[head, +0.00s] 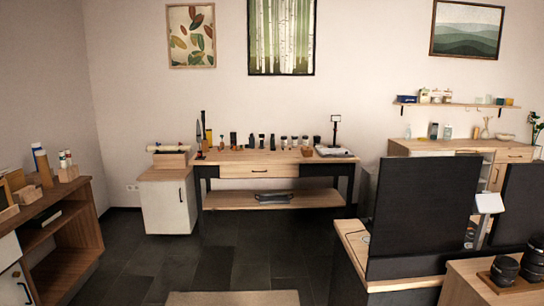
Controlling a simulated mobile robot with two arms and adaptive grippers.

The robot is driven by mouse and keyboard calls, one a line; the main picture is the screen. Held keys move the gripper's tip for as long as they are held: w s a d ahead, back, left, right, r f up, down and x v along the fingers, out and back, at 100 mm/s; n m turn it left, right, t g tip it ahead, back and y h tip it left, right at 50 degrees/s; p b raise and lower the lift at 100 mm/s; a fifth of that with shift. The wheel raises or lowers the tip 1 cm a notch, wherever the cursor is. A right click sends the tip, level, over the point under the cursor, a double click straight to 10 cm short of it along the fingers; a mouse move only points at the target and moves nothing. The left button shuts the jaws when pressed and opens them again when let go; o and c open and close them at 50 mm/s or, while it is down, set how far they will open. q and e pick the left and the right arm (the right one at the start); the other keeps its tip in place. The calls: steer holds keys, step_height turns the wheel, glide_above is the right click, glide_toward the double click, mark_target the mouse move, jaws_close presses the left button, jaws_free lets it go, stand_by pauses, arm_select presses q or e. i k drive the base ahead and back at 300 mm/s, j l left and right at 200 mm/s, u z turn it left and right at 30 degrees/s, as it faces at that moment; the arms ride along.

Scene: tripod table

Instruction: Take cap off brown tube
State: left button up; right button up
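No thing in the head view is clearly the brown tube with its cap; the small items are too far off to tell. A row of small dark and light upright items, among them a brownish one (233,140), stands on the wooden table (270,157) at the back wall. Neither of my grippers shows in the head view.
A dark tiled floor (130,262) lies open before the table, with a pale rug (232,298) at the bottom. Black panels (420,218) on a desk block the right. A white cabinet (167,205) stands left of the table. A sideboard (430,148) stands at the back right.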

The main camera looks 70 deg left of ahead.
mark_target(42, 161)
steer(key=i+j+u, duration=0.1)
steer(key=j+u, duration=0.35)
steer(key=j, duration=0.15)
steer(key=i+j+u, duration=0.2)
steer(key=j+u, duration=0.2)
steer(key=j, duration=0.15)
steer(key=i+j+u, duration=0.25)
steer(key=j+u, duration=0.2)
steer(key=i+j+u, duration=0.7)
steer(key=u, duration=0.15)
steer(key=i+j+u, duration=0.2)
steer(key=i+u, duration=0.85)
steer(key=i, duration=0.4)
steer(key=i+l+u, duration=0.1)
steer(key=i+u, duration=0.15)
steer(key=i, duration=0.35)
steer(key=i+l+u, duration=0.2)
steer(key=i, duration=0.4)
